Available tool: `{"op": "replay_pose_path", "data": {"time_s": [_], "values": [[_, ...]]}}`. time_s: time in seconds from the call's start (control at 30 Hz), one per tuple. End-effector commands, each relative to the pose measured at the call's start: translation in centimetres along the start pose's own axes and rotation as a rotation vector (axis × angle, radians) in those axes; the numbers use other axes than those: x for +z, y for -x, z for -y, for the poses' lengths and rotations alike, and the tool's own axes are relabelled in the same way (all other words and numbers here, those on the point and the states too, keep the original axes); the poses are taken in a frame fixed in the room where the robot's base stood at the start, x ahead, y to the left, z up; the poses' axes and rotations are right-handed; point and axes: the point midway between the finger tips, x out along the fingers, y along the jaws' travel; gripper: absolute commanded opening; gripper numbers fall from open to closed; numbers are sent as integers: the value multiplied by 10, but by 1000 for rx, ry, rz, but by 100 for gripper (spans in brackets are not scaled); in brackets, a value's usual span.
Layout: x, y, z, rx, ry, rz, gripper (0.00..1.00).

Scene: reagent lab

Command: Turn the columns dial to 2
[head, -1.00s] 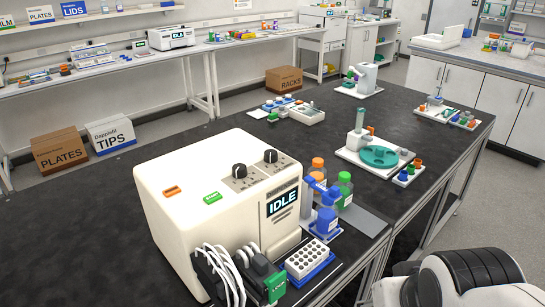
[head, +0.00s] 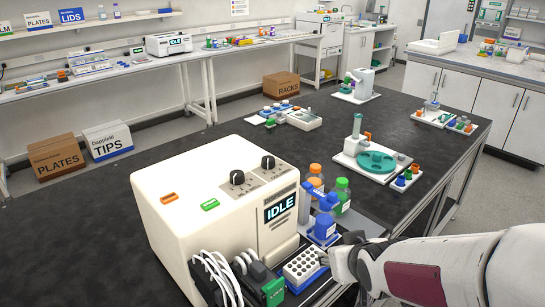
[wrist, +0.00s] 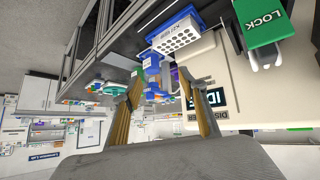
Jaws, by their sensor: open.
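The cream dispenser (head: 205,200) stands on the black bench in the head view. Its top carries two black dials, a nearer left one (head: 237,177) and a farther right one (head: 268,162). My gripper (head: 335,256) is low at the dispenser's right front, by the white tube rack (head: 302,267), well below and away from the dials. In the wrist view my gripper (wrist: 159,76) is open and empty, with both fingers apart; the dials are not visible there.
An IDLE screen (head: 281,208) faces front. Orange-capped and green-capped bottles (head: 341,194) and a blue bottle holder (head: 326,222) stand right of the dispenser. Cables and a green LOCK tag (head: 273,291) are at its front. The space above the dispenser is clear.

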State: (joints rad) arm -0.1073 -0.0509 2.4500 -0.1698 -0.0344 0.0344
Motion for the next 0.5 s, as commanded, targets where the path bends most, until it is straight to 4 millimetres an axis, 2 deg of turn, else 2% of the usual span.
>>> {"op": "replay_pose_path", "data": {"time_s": [0.2, 0.5], "values": [[-29, -28, 14, -34, 31, -126, 42], [-72, -46, 36, -92, 60, -325, 42]]}}
